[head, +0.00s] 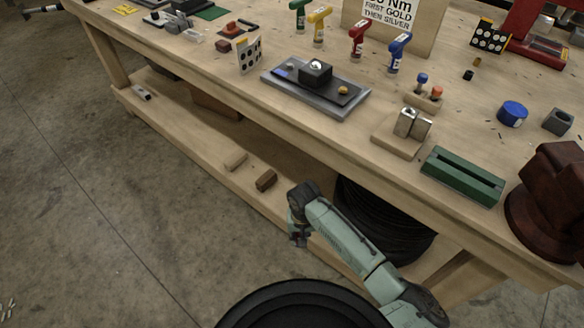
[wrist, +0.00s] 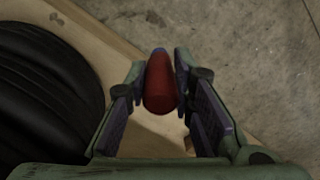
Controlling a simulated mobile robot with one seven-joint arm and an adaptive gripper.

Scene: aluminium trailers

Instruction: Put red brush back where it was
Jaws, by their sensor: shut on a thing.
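The red brush (wrist: 160,88) shows in the wrist view as a rounded dark-red body seen end-on, between my two fingers. My gripper (head: 298,239) is shut on it. In the head view my gripper hangs low, in front of the bench's lower shelf (head: 203,137), beside a brown block. The brush cannot be made out there, and its bristles are not clear in either view.
A brown block (head: 266,181) and a tan block (head: 236,160) lie on the lower shelf, with a black coil (head: 385,222) to the right. The bench top (head: 300,127) above holds coloured drivers, a green slotted block (head: 462,176) and fixtures. Concrete floor is clear at left.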

